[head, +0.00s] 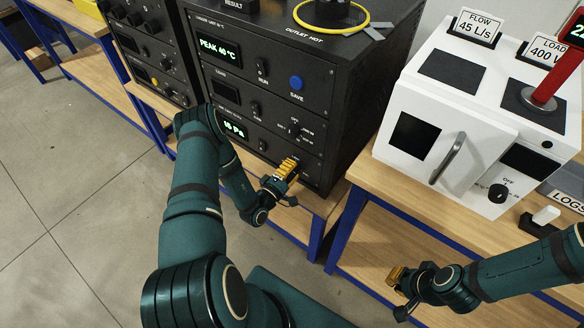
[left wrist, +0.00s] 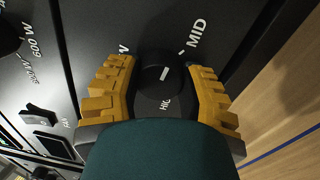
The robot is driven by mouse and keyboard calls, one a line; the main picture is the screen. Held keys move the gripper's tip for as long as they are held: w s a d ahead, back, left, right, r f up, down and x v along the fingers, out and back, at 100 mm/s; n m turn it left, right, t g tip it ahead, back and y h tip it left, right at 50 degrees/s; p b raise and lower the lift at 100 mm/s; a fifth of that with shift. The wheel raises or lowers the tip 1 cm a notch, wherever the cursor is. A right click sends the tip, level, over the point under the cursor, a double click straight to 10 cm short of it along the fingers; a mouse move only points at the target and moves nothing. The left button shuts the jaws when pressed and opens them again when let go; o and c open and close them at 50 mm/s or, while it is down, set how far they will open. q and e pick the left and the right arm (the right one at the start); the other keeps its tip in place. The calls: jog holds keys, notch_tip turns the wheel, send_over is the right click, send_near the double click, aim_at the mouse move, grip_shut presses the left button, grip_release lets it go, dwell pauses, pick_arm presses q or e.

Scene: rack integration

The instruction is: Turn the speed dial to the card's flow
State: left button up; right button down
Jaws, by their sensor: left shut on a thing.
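The flow card (head: 478,28) stands on the white box and reads "FLOW 45 L/s". My left gripper (head: 290,165) is at the lower right of the black rack's front. In the left wrist view its yellow fingers are on either side of a round black dial (left wrist: 163,75), shut on it. The dial's short white mark slants up and right; "MID" is printed at upper right, and partly hidden labels lie at left and below. The gripper hides the dial in the head view. My right gripper (head: 394,276) is low at the right, away from the rack; its finger gap is unclear.
The black rack (head: 318,90) shows "PEAK 40 °C" and a partly covered Pa reading. A load card (head: 549,50) reads "400". The white box (head: 420,105) has a handle and a black knob (head: 498,193). Wooden benches with blue legs stand below.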

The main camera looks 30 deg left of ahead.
pick_arm(q)
jog(key=shift+m+h+p, duration=0.3)
jog(key=shift+m+p, duration=0.15)
jog(key=shift+m, duration=1.95)
jog(key=o, duration=1.2)
jog(key=shift+o, duration=0.2)
jog(key=s+a, duration=0.1)
jog(key=s, duration=1.1)
jog(key=shift+a+f, duration=0.2)
jog(key=shift+f, duration=0.2)
jog(key=shift+w, duration=0.1)
